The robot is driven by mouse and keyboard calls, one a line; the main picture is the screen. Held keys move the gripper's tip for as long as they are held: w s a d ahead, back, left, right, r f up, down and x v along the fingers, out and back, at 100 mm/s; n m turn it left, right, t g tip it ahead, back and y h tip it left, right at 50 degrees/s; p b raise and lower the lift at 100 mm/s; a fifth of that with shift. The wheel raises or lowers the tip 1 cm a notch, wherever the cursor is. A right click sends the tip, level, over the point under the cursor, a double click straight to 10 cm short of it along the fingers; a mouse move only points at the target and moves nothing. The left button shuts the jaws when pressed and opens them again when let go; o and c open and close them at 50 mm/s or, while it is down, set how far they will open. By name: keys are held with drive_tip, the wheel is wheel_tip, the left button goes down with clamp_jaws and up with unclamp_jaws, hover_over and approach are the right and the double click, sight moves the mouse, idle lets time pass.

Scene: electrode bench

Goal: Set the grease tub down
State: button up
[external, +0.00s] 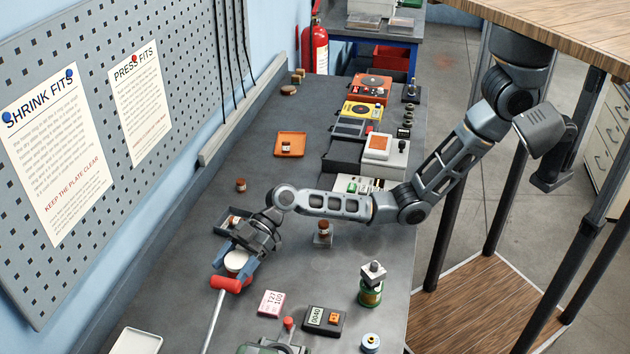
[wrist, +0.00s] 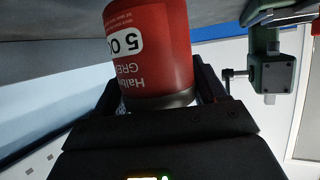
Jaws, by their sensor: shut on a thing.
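The grease tub (wrist: 150,50) is red with a white label patch and printed text, which reads upside down in the wrist view. My gripper (wrist: 158,92) is shut on it, with one dark finger on each side. The tub's far end runs out of the top of that view. In the external view my gripper (external: 236,270) points down over the near left of the bench, and the tub's pale round end (external: 237,260) shows between the fingers. I cannot tell whether the tub touches the bench (external: 180,300).
A red-headed mallet (external: 230,284) lies close beside the tub. A dark tray (external: 222,222) is just behind my gripper. A pink card (external: 271,303), a small meter (external: 325,320) and a green-based device (external: 370,292) stand to the right. A green vise (wrist: 272,70) shows in the wrist view.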

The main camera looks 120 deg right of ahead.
sight(235, 274)
drive_tip(key=shift+f+b, duration=0.5)
drive_tip(key=shift+f, duration=0.95)
drive_tip(key=shift+f, duration=0.1)
drive_tip(key=o, duration=1.3)
drive_tip(key=p+v, duration=0.5)
drive_tip(key=v, duration=0.7)
